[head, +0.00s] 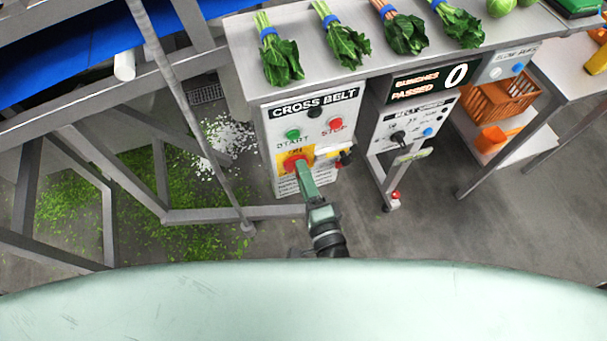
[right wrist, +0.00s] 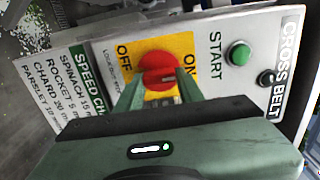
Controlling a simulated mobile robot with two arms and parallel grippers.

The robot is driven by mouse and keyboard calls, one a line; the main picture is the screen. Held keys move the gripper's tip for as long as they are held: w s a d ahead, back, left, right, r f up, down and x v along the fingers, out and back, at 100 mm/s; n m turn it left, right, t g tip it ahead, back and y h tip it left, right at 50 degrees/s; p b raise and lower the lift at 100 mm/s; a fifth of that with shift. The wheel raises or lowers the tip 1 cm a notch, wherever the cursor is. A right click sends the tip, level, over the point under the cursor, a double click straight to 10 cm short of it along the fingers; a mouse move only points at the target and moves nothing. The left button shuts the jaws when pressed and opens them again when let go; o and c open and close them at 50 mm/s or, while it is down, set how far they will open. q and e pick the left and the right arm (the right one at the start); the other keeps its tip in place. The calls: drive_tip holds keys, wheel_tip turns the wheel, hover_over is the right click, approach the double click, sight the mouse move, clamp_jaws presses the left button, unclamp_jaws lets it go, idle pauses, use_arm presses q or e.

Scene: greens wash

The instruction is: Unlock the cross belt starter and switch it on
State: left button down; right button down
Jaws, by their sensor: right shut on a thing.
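The cross belt starter (head: 272,118) is a grey box under the bench top. Its red rotary knob (right wrist: 157,62) sits on a yellow plate (right wrist: 184,46) marked OFF and ON. My right gripper (head: 301,168) reaches the knob from below, and in the right wrist view its fingers (right wrist: 159,88) are shut on the knob, one on each side. They hide part of the knob, so I cannot tell which way it points. The green START button (head: 293,134) and red STOP button (head: 335,124) are above it.
A belt control panel (head: 412,122) with a counter reading 0 stands to the right. Bunches of greens (head: 345,42) lie on the bench top above. A slanted metal post (head: 190,110) and conveyor frame stand left. An orange crate (head: 497,100) is at right.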

drive_tip(key=c, duration=0.9)
unclamp_jaws()
drive_tip(key=shift+s, duration=0.1)
drive_tip(key=b+v, duration=0.1)
drive_tip(key=v, duration=0.6)
drive_tip(key=shift+s, duration=0.3)
drive_tip(key=shift+d, duration=0.1)
